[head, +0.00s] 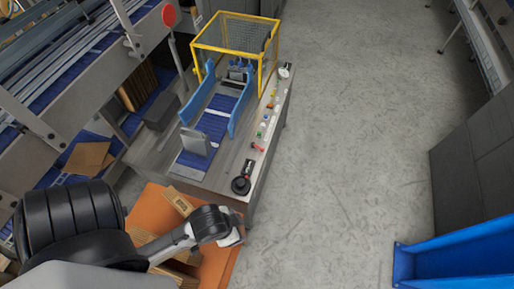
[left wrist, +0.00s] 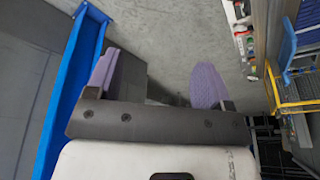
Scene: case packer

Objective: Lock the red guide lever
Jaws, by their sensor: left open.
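A small red lever (head: 257,147), which looks like the guide lever, sits on the right edge strip of the grey case packer (head: 218,180) in the head view. It is too small to tell whether it is locked. My left gripper (head: 232,238) is beyond the near end of the machine, low in the head view and well apart from the lever. In the left wrist view my left gripper (left wrist: 158,62) has its two purple fingers wide apart with nothing between them. My right gripper is not in view.
Blue guide rails (head: 241,104) flank the blue belt (head: 213,125), with a yellow cage (head: 234,38) at the far end. A black round knob (head: 240,185) sits at the near corner. An orange surface with cardboard (head: 157,199) lies below my arm. The floor (head: 340,140) to the right is clear.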

